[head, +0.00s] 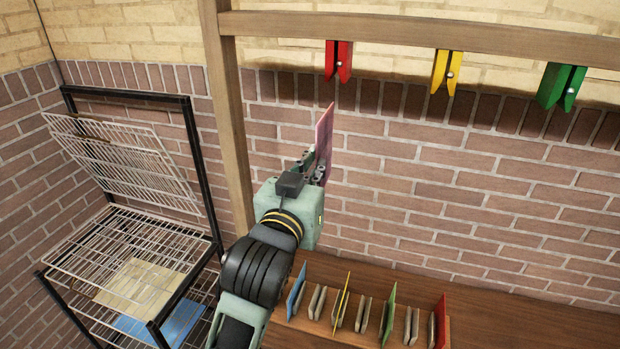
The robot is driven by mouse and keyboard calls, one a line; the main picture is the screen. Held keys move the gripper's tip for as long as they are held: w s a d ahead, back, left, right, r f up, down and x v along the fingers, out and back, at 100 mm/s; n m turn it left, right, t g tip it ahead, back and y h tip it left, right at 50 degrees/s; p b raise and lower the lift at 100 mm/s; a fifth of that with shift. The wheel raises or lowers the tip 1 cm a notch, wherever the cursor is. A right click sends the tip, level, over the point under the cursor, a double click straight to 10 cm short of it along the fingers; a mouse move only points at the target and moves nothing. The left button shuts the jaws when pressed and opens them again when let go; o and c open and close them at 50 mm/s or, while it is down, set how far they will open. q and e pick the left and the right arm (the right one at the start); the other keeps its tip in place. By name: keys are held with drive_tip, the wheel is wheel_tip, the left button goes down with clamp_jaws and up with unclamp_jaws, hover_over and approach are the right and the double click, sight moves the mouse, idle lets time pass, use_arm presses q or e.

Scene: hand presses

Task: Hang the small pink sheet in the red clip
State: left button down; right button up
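The small pink sheet (324,140) stands upright, seen nearly edge-on, at the end of my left gripper (318,168). The gripper is shut on its lower part, and the fingers partly hide that part. The red clip (339,60) hangs from the wooden beam, above and slightly right of the sheet. In the picture the sheet's top edge is a little below the clip's jaws, with a gap between them. My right gripper is not in view.
A yellow clip (446,70) and a green clip (561,86) hang farther right on the beam (400,29). A wooden post (228,120) stands left of the sheet. Below is a rack (325,329) with several upright coloured sheets. A wire drying rack (130,250) stands at left.

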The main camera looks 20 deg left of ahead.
sight(325, 125)
use_arm(q)
drive_tip(key=w, duration=0.6)
drive_tip(key=shift+w+r, duration=0.3)
drive_tip(key=shift+w, duration=0.1)
drive_tip(key=shift+s+r, duration=0.15)
drive_tip(key=shift+r, duration=1.2)
drive_tip(key=shift+r, duration=0.1)
drive_tip(key=shift+r, duration=1.05)
drive_tip(key=shift+r, duration=0.1)
drive_tip(key=shift+r, duration=0.95)
drive_tip(key=shift+r, duration=0.1)
drive_tip(key=c, duration=2.5)
unclamp_jaws()
